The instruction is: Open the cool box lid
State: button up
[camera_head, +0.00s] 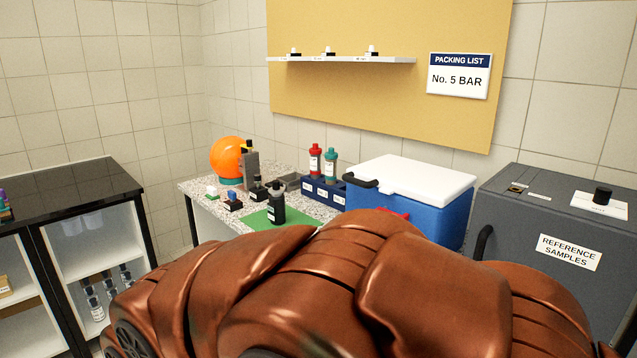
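The cool box has a blue body (437,216) and a white lid (412,178). It stands at the right end of the speckled counter. The lid lies closed on the body. A black handle (361,181) sticks out at the box's left end, near the lid's edge. A small red part (396,213) shows on the front, partly covered by my copper-brown arm. My arm fills the lower foreground and hides the lower front of the box. My gripper is not in view, so its place relative to the lid cannot be told.
A grey cabinet (570,222) labelled "Reference Samples" stands close at the box's right. Left of the box are blue holders (322,190) with red and teal bottles. A dark bottle (277,206) stands on a green mat (250,220). A shelf (340,60) hangs above.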

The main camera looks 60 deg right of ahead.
aim_at(437, 186)
jog(key=z, duration=2.45)
jog(key=k, duration=0.7)
jog(key=u, duration=0.85)
jog(key=i, duration=0.45)
